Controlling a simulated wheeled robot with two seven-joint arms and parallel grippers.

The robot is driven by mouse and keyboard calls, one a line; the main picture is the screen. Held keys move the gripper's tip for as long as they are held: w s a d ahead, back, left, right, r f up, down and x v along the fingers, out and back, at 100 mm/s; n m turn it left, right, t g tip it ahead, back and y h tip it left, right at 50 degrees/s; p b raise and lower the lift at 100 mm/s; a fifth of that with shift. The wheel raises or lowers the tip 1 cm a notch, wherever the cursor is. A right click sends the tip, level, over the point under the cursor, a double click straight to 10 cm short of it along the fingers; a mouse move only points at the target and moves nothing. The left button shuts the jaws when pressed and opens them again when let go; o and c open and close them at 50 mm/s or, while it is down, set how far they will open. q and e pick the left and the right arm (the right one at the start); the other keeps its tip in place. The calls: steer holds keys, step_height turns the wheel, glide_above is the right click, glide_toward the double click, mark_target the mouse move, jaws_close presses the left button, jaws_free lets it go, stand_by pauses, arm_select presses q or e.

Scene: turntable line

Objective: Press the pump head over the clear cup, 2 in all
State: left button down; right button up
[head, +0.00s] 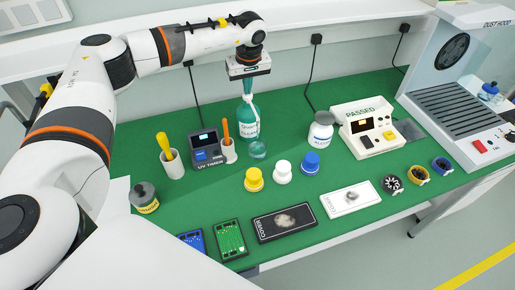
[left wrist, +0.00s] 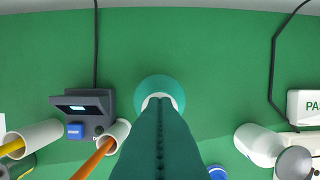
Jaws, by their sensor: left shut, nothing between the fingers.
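A teal pump bottle (head: 247,128) with a white label stands upright toward the back of the green bench. The clear cup (head: 258,150) stands just in front of its lower right side. My left gripper (head: 248,88) is shut and empty, pointing down right above the bottle's top. In the left wrist view its shut teal fingers (left wrist: 162,125) cover much of the round bottle (left wrist: 144,92), with a white collar (left wrist: 177,94) around its neck. The pump head is largely hidden by the fingers; I cannot tell whether they touch it. My right gripper is not in view.
The UV timer (head: 206,150) and an orange-handled tool in a white holder (head: 229,152) stand close left of the bottle. A white-labelled bottle (head: 320,136) stands to the right. Yellow (head: 254,181), white (head: 282,175) and blue (head: 310,164) capped pieces stand in front.

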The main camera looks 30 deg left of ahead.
arm_select(q)
steer(key=shift+f, duration=0.45)
steer(key=shift+s, duration=0.1)
steer(key=shift+r, duration=0.15)
steer(key=shift+a+p+v, duration=0.2)
steer(key=shift+p+v, duration=0.8)
steer(key=shift+v, duration=0.3)
steer(key=shift+w+r, duration=0.1)
steer(key=shift+w, duration=0.2)
